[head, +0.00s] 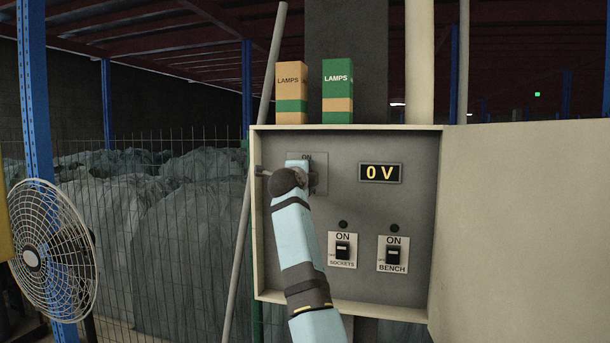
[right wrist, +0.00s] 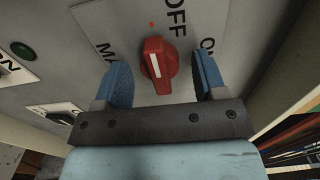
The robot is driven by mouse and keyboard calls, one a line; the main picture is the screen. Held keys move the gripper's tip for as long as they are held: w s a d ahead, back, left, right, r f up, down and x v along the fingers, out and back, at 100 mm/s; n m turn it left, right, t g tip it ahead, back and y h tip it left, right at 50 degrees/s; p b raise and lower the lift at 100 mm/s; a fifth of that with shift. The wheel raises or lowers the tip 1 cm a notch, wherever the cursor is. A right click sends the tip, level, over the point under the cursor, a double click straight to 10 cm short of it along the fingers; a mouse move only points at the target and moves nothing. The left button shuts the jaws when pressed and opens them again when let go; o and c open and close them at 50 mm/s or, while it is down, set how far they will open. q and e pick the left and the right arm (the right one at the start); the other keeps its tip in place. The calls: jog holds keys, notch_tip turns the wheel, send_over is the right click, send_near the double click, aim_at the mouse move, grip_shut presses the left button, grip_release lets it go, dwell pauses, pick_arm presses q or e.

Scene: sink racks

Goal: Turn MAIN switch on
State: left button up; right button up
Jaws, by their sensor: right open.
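The MAIN switch is a red rotary knob (right wrist: 157,66) with a white line on a grey plate in the right wrist view. Its white line points toward the OFF label. The plate reads "OFF" at the top, part of "MA" at the left and the start of "ON" at the right. My right gripper (right wrist: 163,78) is open, with one blue finger on either side of the knob and visible gaps between. In the head view my right arm hides the knob and most of its plate (head: 321,160). My left gripper is out of view.
The open panel box (head: 438,210) holds a "0 V" display (head: 380,173), a SOCKETS switch (head: 342,250) and a BENCH switch (head: 393,254). Two LAMPS boxes, orange (head: 290,85) and green (head: 337,80), stand on top. The door (head: 525,220) is swung right; a fan (head: 50,250) is left.

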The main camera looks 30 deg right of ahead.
jog(key=c, duration=0.9)
jog(key=m+b, duration=0.4)
jog(key=m, duration=0.5)
jog(key=m+b, duration=0.4)
jog(key=m, duration=0.4)
jog(key=shift+w+a+f+m, duration=0.15)
jog(key=shift+f+m, duration=0.05)
jog(key=shift+m, duration=0.2)
